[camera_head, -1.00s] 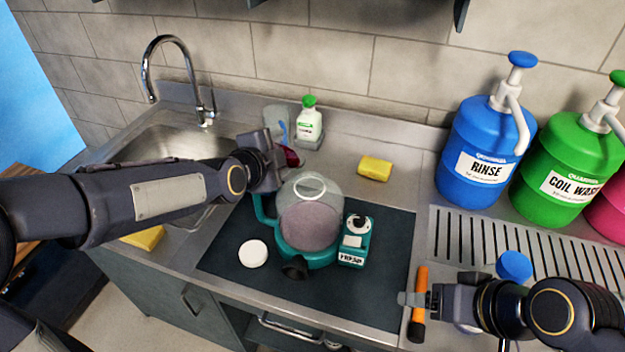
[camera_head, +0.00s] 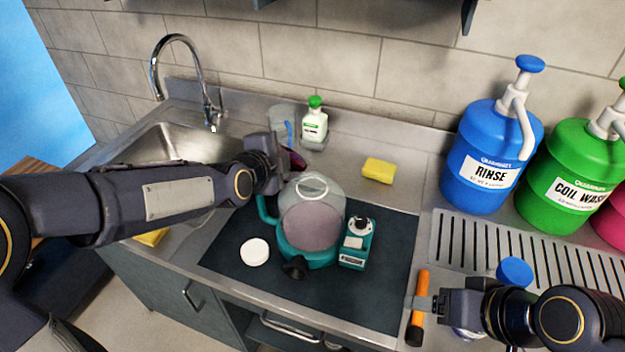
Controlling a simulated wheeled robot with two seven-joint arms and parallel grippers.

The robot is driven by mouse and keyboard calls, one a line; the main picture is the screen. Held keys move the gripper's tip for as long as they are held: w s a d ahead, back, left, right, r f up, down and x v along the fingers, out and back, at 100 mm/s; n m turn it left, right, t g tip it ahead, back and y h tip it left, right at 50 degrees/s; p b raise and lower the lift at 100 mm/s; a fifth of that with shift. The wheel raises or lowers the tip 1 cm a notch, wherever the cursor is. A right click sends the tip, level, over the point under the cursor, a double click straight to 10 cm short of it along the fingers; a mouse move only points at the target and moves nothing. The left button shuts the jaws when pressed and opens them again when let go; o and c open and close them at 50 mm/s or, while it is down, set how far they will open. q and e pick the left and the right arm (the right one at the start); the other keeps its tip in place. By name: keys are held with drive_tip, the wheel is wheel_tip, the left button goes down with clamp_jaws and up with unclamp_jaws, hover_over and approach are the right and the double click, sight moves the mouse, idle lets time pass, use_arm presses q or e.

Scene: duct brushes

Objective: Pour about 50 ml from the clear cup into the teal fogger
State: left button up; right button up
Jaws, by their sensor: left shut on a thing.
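The teal fogger (camera_head: 309,262) stands on the dark mat, with a clear domed tank (camera_head: 312,215) holding dull pinkish liquid. Its ring-shaped top opening faces up. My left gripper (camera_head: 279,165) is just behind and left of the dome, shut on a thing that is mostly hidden. Magenta (camera_head: 295,159) shows beside the fingers and looks like liquid in the clear cup, but I cannot be sure. My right gripper (camera_head: 424,303) is at the mat's front right, over an orange-handled tool; I cannot tell whether its fingers are open.
A white round lid (camera_head: 255,252) and a small teal device (camera_head: 356,243) flank the fogger. Behind are a clear container (camera_head: 281,122), a green-capped bottle (camera_head: 314,125) and a yellow sponge (camera_head: 379,170). Large blue (camera_head: 487,160) and green jugs stand right; the sink is left.

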use_arm(q)
drive_tip(key=shift+s+d+r, duration=0.1)
drive_tip(key=shift+s+d, duration=0.05)
drive_tip(key=shift+d, duration=0.1)
use_arm(e)
drive_tip(key=shift+d+r, duration=0.15)
drive_tip(key=shift+d, duration=0.05)
use_arm(q)
drive_tip(key=shift+s+d+r+m+t+y+p, duration=0.1)
drive_tip(key=shift+r+m+t+y+p, duration=0.2)
drive_tip(key=shift+m+p, duration=0.2)
use_arm(e)
drive_tip(key=shift+s+d+r, duration=0.1)
drive_tip(key=shift+d+r, duration=0.2)
drive_tip(key=shift+d, duration=0.3)
